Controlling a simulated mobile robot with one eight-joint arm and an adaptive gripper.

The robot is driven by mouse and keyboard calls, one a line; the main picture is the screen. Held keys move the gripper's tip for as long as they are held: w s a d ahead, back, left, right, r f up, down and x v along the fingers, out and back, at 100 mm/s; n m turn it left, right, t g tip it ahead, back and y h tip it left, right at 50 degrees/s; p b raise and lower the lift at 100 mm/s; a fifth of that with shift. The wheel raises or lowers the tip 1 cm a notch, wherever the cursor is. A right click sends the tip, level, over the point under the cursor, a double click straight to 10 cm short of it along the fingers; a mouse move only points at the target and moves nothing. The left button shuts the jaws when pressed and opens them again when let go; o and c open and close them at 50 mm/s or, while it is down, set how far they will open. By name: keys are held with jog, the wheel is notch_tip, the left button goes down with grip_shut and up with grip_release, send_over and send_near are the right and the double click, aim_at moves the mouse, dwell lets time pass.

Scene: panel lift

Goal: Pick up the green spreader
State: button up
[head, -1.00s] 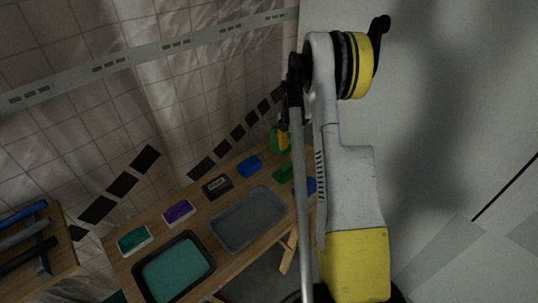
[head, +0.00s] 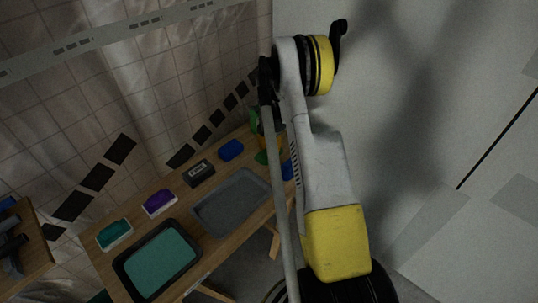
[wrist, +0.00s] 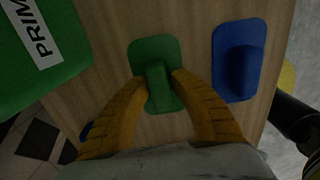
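The green spreader (wrist: 142,48) lies on the wooden bench in the wrist view, a flat plate with a raised handle. My gripper (wrist: 160,78) has its yellow fingers on either side of that handle, with the tips very near or touching it. I cannot tell whether they press on it. In the head view the green spreader (head: 261,157) is partly seen beside my arm, which hides much of that end of the bench.
A blue spreader (wrist: 237,60) lies close to the right, and a green box (wrist: 40,65) stands to the left. The bench also holds a grey tray (head: 205,218), a black tray with teal contents (head: 122,264), a dark box (head: 198,174) and a blue block (head: 231,150).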

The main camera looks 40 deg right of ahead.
aim_at(269, 148)
grip_shut()
jog(key=shift+r, duration=0.1)
jog(key=shift+r, duration=0.15)
notch_tip(269, 148, up, 4)
jog(key=shift+f+p, duration=0.15)
jog(key=shift+p, duration=0.9)
jog(key=s+d+r+p, duration=0.3)
jog(key=s+d+r, duration=0.2)
jog(key=s, duration=0.5)
jog(key=shift+s+d+r+p, duration=0.2)
jog(key=shift+r+p, duration=0.15)
jog(key=shift+r, duration=0.6)
